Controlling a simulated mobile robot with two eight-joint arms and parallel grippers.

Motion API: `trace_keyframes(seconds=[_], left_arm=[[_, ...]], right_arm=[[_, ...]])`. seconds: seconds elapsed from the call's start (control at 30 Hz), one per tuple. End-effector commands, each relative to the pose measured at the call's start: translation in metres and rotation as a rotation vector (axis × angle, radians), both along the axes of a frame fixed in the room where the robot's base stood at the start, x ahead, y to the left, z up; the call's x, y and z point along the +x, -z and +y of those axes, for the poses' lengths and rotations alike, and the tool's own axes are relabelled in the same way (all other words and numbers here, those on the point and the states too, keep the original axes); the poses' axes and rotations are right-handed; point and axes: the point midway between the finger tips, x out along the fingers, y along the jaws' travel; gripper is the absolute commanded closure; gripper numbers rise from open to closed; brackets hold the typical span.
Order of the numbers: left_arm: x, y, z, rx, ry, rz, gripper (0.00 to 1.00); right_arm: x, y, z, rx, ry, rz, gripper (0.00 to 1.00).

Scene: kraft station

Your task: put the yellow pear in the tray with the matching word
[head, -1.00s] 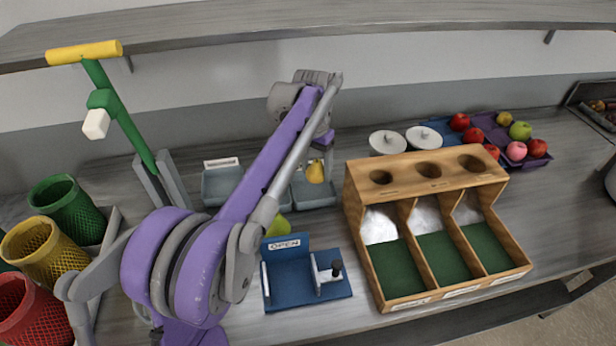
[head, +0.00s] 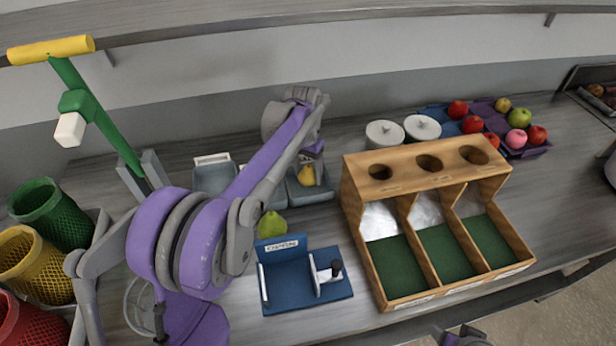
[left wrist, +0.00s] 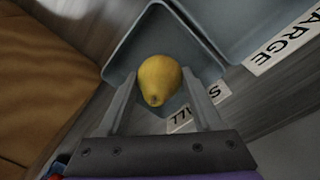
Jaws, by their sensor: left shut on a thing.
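The yellow pear (head: 306,176) is held by my left gripper (head: 308,163), low over or just inside the right-hand grey tray (head: 322,196). In the left wrist view the pear (left wrist: 160,78) sits between the two fingers of my left gripper (left wrist: 160,88), with the tray (left wrist: 150,35) around and below it. That tray's label (left wrist: 215,92) is partly covered by a finger; an S and a double L show. The neighbouring tray's label (left wrist: 285,42) ends in "ARGE". I cannot tell if the pear touches the tray floor. A part of my right arm or gripper (head: 460,336) shows at the bottom edge.
Another grey tray (head: 214,180) stands further left. A green pear (head: 271,224) lies behind a blue stand (head: 305,283) with a small word card. A wooden box with three bays (head: 427,172) stands right. Lidded pots (head: 385,134) and fruit crates (head: 535,152) are behind.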

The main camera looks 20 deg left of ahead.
Motion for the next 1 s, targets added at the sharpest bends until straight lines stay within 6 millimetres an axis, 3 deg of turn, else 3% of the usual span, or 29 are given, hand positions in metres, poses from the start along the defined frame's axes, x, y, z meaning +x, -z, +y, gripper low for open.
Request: trace_keyframes(seconds=[0.13,0.47,0.5,0.67,1.0], left_arm=[[0.000,0.019,0.000,0.000,0.000,0.000,1.00],[0.000,0.022,0.000,0.000,0.000,0.001,1.00],[0.000,0.023,0.000,0.000,0.000,0.000,0.32],[0.000,0.022,0.000,0.000,0.000,0.000,0.03],[0.000,0.018,0.000,0.000,0.000,-0.001,0.03]], right_arm=[[0.000,0.001,0.000,0.000,0.000,0.001,0.38],[-0.001,0.004,0.000,0.000,0.000,0.002,0.38],[-0.001,0.004,0.000,0.000,0.000,0.003,0.38],[-0.001,0.003,0.000,0.000,0.000,0.002,0.38],[0.000,0.000,0.000,0.000,0.000,0.000,0.38]])
